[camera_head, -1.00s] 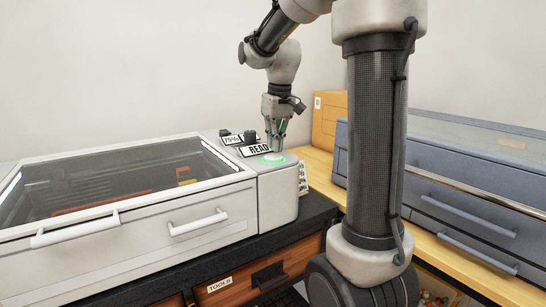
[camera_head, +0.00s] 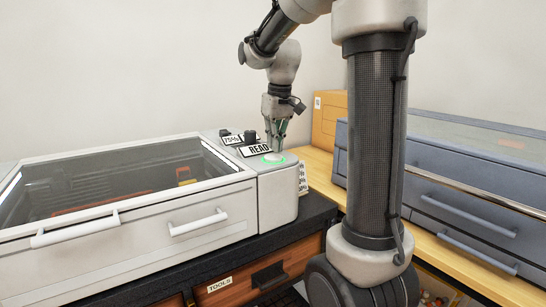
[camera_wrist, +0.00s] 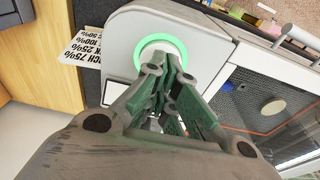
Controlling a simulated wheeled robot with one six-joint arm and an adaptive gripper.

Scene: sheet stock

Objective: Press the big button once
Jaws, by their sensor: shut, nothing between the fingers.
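The big button (camera_head: 273,158) is a round white disc with a glowing green ring, set on the light grey control panel at the right end of the machine (camera_head: 278,196). In the wrist view the button (camera_wrist: 160,46) shows just beyond my fingers, partly covered by them. My gripper (camera_head: 275,148) points down with its fingers together and empty, its tips over or at the button. I cannot tell whether the tips touch it. In the wrist view the gripper (camera_wrist: 168,66) shows its green-lined fingers.
A READ label (camera_head: 258,149) and dark knobs (camera_head: 250,136) sit behind the button. The machine's glass lid (camera_head: 110,180) is closed, with white handles in front. A blue-grey drawer cabinet (camera_head: 450,190) and an orange box (camera_head: 328,118) stand to the right.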

